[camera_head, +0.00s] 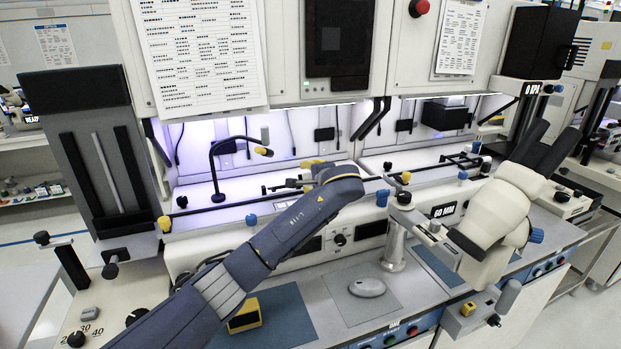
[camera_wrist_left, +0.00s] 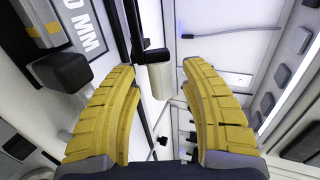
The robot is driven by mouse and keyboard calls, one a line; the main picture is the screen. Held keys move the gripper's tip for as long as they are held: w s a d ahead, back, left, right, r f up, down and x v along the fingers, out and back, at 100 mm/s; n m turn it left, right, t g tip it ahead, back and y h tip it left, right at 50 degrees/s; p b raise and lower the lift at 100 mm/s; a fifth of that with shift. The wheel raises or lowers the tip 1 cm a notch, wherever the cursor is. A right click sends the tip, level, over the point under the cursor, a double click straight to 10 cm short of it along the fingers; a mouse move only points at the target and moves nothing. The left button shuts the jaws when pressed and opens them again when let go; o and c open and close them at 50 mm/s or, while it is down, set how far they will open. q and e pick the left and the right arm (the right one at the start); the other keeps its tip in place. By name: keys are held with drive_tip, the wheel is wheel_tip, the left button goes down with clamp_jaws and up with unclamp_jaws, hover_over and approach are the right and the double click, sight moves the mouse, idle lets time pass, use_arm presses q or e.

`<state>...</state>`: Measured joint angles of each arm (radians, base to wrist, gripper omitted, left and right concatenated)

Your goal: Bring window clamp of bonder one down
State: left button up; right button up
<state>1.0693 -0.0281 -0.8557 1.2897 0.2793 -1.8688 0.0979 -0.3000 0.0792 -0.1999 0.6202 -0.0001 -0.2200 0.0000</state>
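My left arm reaches across the front of the left bonder bay in the head view. Its gripper (camera_head: 308,168) is over the bay's work area, partly hidden by the wrist. In the left wrist view the yellow fingers of this gripper (camera_wrist_left: 159,68) stand wide apart. A pale cylinder (camera_wrist_left: 160,82) below a black block shows between the fingertips; I cannot tell its depth or whether it touches them. A dark fixture (camera_head: 282,186) lies beside the gripper in the head view. I cannot tell which part is the window clamp. My right gripper is not in view.
A black gooseneck lamp (camera_head: 213,165) stands left of the gripper. A cream microscope (camera_head: 490,215) stands at the right, near a 60 MM label (camera_head: 443,211). A mouse (camera_head: 367,287) and a yellow block (camera_head: 245,315) lie on the bench. A black knob (camera_wrist_left: 62,72) is near the left finger.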

use_arm(q)
drive_tip(key=shift+s+d+r, duration=0.15)
drive_tip(key=shift+s+d, duration=0.15)
drive_tip(key=shift+s, duration=0.05)
drive_tip(key=v, duration=1.1)
drive_tip(key=shift+a, duration=0.15)
drive_tip(key=shift+s+r, duration=0.1)
drive_tip(key=shift+r, duration=0.05)
drive_tip(key=shift+c, duration=0.5)
